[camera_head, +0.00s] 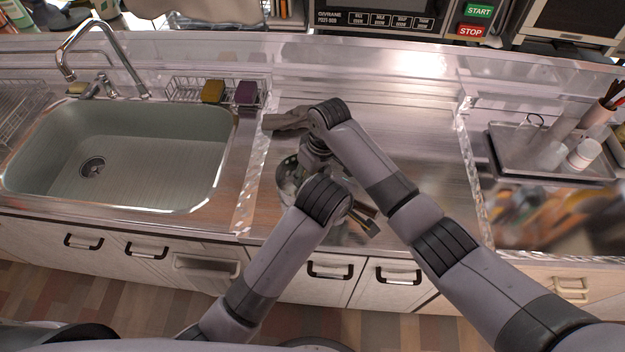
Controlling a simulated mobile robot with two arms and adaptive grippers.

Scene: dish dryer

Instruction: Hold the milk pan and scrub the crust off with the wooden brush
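A round metal pan (287,178) sits on the steel counter right of the sink, mostly hidden behind my arms; I take it to be the milk pan. My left arm reaches in from the lower left and ends beside the pan, where its gripper is largely hidden. My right arm reaches in from the lower right and bends over the pan, with its wrist just above and behind it. A small brownish and metallic piece (364,218) shows right of my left wrist; I cannot tell what it is. The brush and any crust cannot be made out.
The empty sink (150,150) with its faucet (85,55) is at left. A wire rack holds a yellow sponge (213,91) and a purple sponge (247,93). A metal tray (510,165) with a white cup (584,154) is at right.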

